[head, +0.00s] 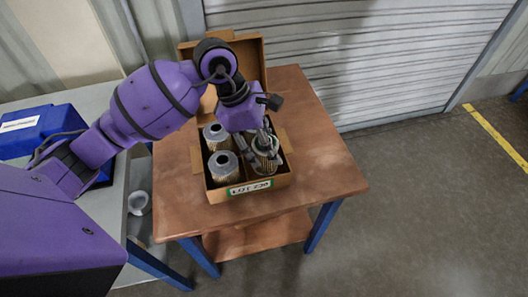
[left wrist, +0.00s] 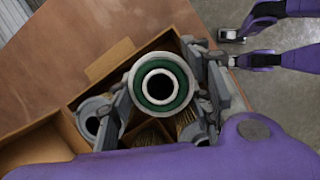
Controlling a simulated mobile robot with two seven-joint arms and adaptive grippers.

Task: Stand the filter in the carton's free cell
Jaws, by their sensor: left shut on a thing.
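The open cardboard carton (head: 250,187) with divided cells stands on the table. Two pale-topped pleated filters stand in its left side, a far one (head: 216,134) and a near one (head: 223,164). My left gripper (head: 258,150) is over the carton's right side, shut on a filter (head: 266,146). In the left wrist view the held filter (left wrist: 162,86) shows its round end with a green ring and dark centre, between the fingers. It looks roughly upright. Its lower end is hidden, so I cannot tell how deep it sits.
The carton's lid (head: 248,50) stands raised at the back. The brown wooden table (head: 325,170) is clear right of the carton. A blue bin (head: 40,128) is on the grey bench (head: 140,185) at the left. A roller shutter (head: 370,60) is behind.

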